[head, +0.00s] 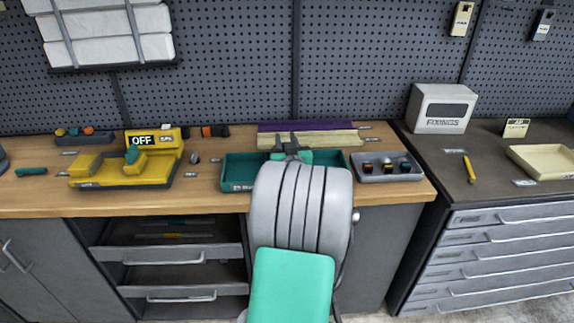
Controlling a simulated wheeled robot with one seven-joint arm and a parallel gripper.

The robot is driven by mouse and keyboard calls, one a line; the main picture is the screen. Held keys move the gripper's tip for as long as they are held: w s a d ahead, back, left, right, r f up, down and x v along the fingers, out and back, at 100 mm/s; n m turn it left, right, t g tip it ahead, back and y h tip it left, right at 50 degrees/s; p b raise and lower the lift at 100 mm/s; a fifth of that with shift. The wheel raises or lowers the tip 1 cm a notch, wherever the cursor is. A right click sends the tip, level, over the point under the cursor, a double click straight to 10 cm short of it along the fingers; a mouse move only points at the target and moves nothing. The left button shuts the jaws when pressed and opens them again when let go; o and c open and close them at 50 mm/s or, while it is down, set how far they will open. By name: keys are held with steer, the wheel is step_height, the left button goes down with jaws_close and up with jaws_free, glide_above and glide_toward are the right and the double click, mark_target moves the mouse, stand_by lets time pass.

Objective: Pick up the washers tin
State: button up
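I cannot pick out a tin marked as washers in the head view. My gripper (287,141) shows as small dark fingers above the back edge of a teal tray (236,173) on the wooden bench. My own grey and green arm hides the middle of that tray and whatever lies there. Whether the fingers are open or hold something is too small to tell.
A grey tray (402,176) with several small items stands right of the teal tray. A yellow machine (118,176) marked OFF stands left. Purple and cream strips (330,137) lie behind. A fixings box (440,108), pencil (469,168) and cream tray (545,164) are on the right-hand cabinet.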

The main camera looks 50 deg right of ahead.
jaws_close()
stand_by(0.9)
